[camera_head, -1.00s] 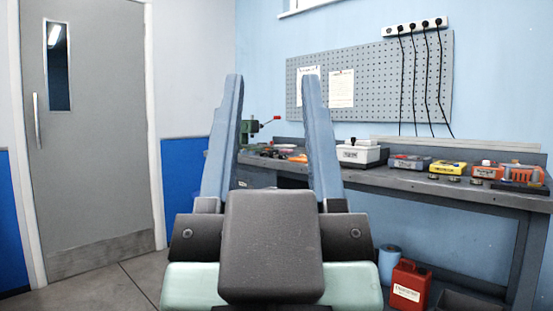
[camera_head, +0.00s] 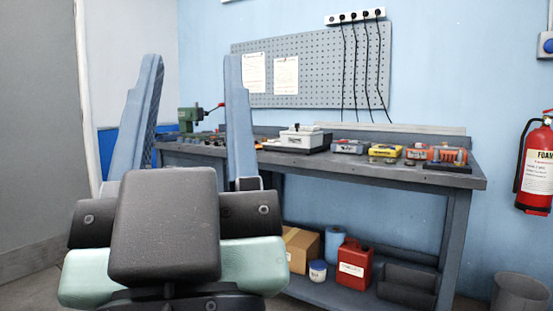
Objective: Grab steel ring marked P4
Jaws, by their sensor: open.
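My gripper (camera_head: 193,60) stands upright in the near left of the head view, its two blue-grey fingers wide apart with nothing between them. The workbench (camera_head: 330,161) is beyond it to the right, well out of its reach in the picture. Small round metal pieces (camera_head: 390,161) sit near the bench's front edge by the yellow device. They may be rings, but they are too small to read any mark, so I cannot tell which is P4. My right finger hides part of the bench top.
On the bench are a white box (camera_head: 301,138), a grey-blue device (camera_head: 349,147), a yellow device (camera_head: 385,151) and an orange device (camera_head: 447,154). A red canister (camera_head: 354,262) is on the lower shelf. A fire extinguisher (camera_head: 537,165) hangs at right; a bin (camera_head: 519,292) stands below.

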